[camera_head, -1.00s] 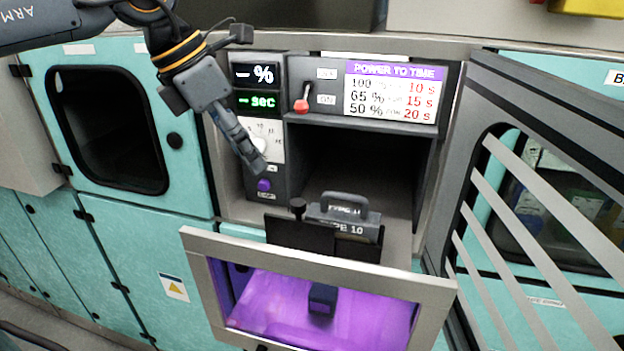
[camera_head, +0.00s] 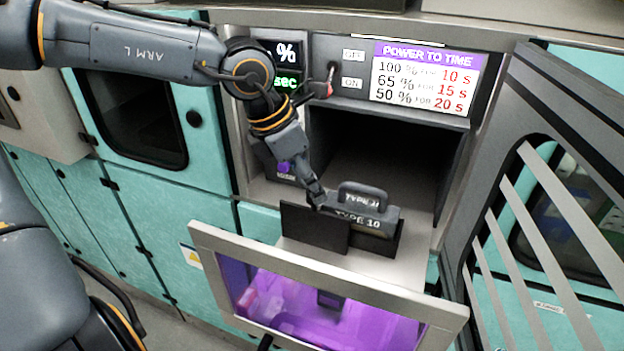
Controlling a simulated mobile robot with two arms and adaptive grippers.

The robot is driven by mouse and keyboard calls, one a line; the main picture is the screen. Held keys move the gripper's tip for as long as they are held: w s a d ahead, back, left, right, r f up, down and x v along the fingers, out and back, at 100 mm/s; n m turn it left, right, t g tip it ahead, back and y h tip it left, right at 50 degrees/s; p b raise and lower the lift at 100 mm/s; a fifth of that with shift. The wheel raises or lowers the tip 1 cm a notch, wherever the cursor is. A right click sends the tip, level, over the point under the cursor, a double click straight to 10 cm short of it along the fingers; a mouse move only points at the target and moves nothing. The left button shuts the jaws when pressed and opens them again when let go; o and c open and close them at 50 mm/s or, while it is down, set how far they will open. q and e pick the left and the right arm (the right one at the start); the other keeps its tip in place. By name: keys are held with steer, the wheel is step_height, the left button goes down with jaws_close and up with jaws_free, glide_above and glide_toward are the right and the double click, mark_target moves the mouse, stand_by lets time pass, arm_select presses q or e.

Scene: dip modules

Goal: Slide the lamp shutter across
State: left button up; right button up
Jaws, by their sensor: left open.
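The lamp shutter, a black plate (camera_head: 313,228), stands upright at the front of an open bay, left of and in front of a grey handled module marked TYPE 10 (camera_head: 363,213). Another dark plate (camera_head: 375,240) stands to its right in front of the module. My left gripper (camera_head: 317,198) reaches down from the upper left, its tips at the top edge of the shutter where its small knob stood. The knob is hidden by the gripper, so I cannot tell whether they touch. My right gripper is not in view.
A framed drawer front with a purple-lit window (camera_head: 320,310) juts out below. A striped door (camera_head: 545,210) stands open at the right. The bay behind the module is dark and empty.

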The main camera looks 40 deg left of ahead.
arm_select(q)
steer(key=shift+w+d+f, duration=0.1)
steer(key=shift+f, duration=0.5)
steer(key=shift+d+f, duration=0.1)
steer(key=shift+f, duration=0.05)
steer(key=shift+w, duration=0.1)
steer(key=c, duration=1)
jaws_close()
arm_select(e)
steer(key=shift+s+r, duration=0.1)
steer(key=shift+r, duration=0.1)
